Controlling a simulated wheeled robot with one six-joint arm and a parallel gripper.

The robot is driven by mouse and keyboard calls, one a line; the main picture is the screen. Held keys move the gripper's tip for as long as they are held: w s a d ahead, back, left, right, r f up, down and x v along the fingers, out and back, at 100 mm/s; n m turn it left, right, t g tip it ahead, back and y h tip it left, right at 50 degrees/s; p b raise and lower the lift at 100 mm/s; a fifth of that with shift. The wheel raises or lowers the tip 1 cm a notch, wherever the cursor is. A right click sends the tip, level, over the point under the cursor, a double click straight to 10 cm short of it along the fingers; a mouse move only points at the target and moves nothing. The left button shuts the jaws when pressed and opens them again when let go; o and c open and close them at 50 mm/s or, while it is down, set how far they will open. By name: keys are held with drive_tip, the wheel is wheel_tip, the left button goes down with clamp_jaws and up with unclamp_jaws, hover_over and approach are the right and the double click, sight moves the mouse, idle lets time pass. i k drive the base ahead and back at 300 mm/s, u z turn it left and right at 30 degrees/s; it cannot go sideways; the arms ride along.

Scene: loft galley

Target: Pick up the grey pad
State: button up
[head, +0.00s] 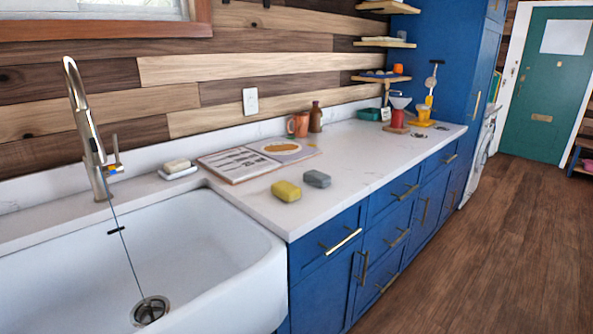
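The grey pad (317,179) is a small block with rounded edges. It lies flat on the white countertop (340,212), in the middle of the head view. A yellow sponge-like block (286,191) lies just left of it and a little nearer, close by with a small gap. Nothing covers the pad. My gripper is not seen in this view.
An orange mug (298,124) and a brown bottle (316,117) stand near the wall. A deep white sink (215,255) with a tall faucet (84,120) is at left. Countertop right of the pad is clear.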

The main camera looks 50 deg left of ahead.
sight(317, 179)
drive_tip(key=u, duration=0.7)
drive_tip(key=i, duration=1.3)
drive_tip(key=u, duration=1.45)
drive_tip(key=i, duration=0.45)
drive_tip(key=u, duration=0.35)
